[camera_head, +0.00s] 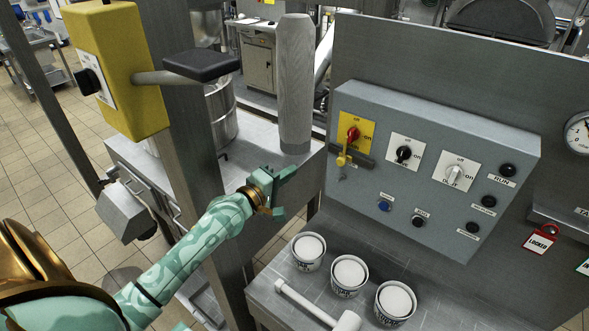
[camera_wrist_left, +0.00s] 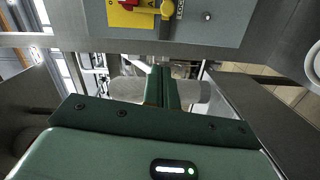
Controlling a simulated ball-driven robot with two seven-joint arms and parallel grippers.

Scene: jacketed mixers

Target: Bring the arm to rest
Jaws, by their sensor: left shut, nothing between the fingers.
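My left arm reaches in from the lower left in the head view. Its green gripper (camera_head: 280,190) is in mid-air, left of the grey control box (camera_head: 431,165) and above the gap beside the lower shelf. In the left wrist view the two fingers of my left gripper (camera_wrist_left: 161,87) are together with nothing between them. The wrist view also shows the lower part of the control box (camera_wrist_left: 195,18) at the top, with the yellow plate and red switch (camera_wrist_left: 150,3). My right gripper does not show.
Several white tubs, one being the middle tub (camera_head: 349,273), stand on the lower shelf with a white mallet-like tool (camera_head: 318,306). A grey cylinder (camera_head: 295,85) stands behind the gripper. A yellow box (camera_head: 115,70) with a black-ended lever is at upper left. A red padlock tag (camera_head: 539,242) hangs right.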

